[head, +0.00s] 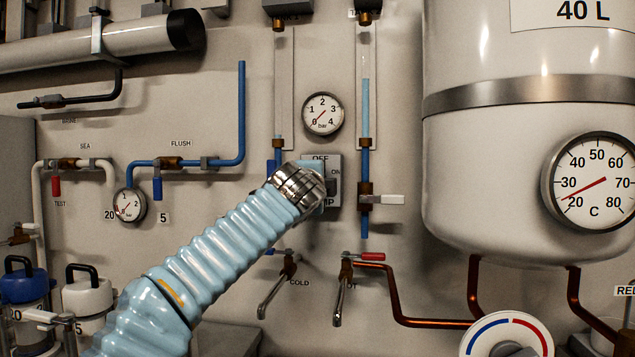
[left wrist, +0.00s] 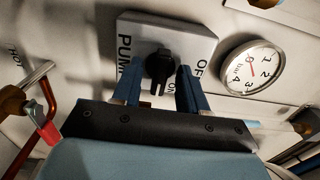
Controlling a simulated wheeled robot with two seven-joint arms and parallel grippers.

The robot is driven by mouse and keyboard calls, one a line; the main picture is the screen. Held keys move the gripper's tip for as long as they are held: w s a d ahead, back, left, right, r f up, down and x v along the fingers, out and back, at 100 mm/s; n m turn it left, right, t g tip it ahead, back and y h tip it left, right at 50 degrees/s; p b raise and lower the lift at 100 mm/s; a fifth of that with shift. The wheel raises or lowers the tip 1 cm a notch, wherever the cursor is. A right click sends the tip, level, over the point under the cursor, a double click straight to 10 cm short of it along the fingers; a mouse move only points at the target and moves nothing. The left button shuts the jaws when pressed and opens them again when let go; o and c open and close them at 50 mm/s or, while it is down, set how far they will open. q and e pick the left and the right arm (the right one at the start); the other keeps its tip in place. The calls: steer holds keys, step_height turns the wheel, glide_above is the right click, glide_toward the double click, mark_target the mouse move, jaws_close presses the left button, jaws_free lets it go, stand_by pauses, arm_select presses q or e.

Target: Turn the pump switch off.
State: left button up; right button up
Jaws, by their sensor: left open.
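The pump switch is a grey plate (head: 335,192) on the wall, with OFF at its top and ON at its right. My left arm and wrist cover much of it in the head view. In the left wrist view the plate (left wrist: 195,38) shows a black knob (left wrist: 159,66), its handle pointing to the ON label. My left gripper (left wrist: 159,72) is open, with one blue finger on each side of the knob. Whether the fingers touch it I cannot tell. My right gripper is not in view.
A pressure gauge (head: 323,114) is above the switch. Blue pipes with a sight tube (head: 366,105) and a valve lever (head: 385,199) are to its right. A white tank (head: 520,180) fills the right side.

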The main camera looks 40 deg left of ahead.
arm_select(q)
steer(key=c, duration=0.7)
